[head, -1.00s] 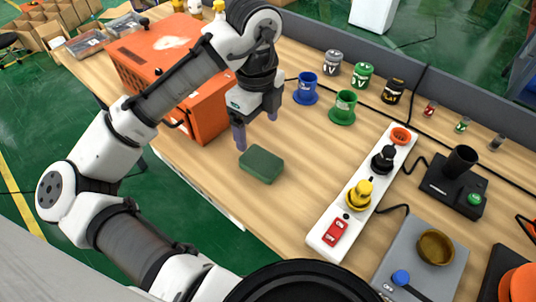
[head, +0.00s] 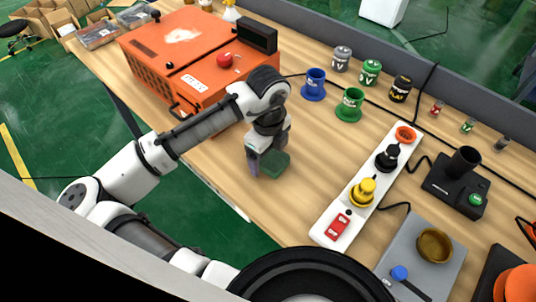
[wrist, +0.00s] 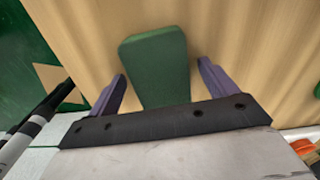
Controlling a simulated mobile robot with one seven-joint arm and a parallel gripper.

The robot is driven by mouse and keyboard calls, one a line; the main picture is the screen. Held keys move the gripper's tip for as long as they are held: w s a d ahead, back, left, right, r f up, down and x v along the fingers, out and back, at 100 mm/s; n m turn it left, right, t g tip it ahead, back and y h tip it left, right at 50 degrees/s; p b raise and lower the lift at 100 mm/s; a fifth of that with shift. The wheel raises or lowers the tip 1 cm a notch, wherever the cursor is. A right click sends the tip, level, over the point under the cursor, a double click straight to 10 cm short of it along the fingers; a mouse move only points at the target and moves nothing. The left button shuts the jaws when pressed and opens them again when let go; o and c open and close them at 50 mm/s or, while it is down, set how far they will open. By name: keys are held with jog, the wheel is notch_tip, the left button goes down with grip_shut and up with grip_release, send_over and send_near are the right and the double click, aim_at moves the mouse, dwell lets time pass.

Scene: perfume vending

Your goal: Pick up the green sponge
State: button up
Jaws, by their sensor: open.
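The green sponge (head: 274,163) lies flat on the wooden table near its front edge. My gripper (head: 266,170) is over it, pointing down, and partly hides it in the head view. In the wrist view the sponge (wrist: 156,66) lies lengthwise between the two purple fingers of my gripper (wrist: 161,84), with a gap on each side. The fingers are open and hold nothing. The sponge's near end is hidden behind the dark gripper body in the wrist view.
An orange machine (head: 155,62) stands at the left. Blue (head: 314,84) and green (head: 350,105) cups stand behind. A white strip (head: 334,233) with red, yellow, black and orange parts lies to the right. The table around the sponge is clear.

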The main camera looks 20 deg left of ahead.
jog(key=c, duration=1.1)
jog(key=shift+o, duration=0.2)
notch_tip(320, 180, up, 20)
jog(key=b, duration=0.1)
jog(key=shift+b, duration=0.4)
jog(key=o, duration=0.4)
jog(key=c, duration=0.3)
jog(key=shift+c, duration=0.2)
jog(key=shift+w, duration=0.15)
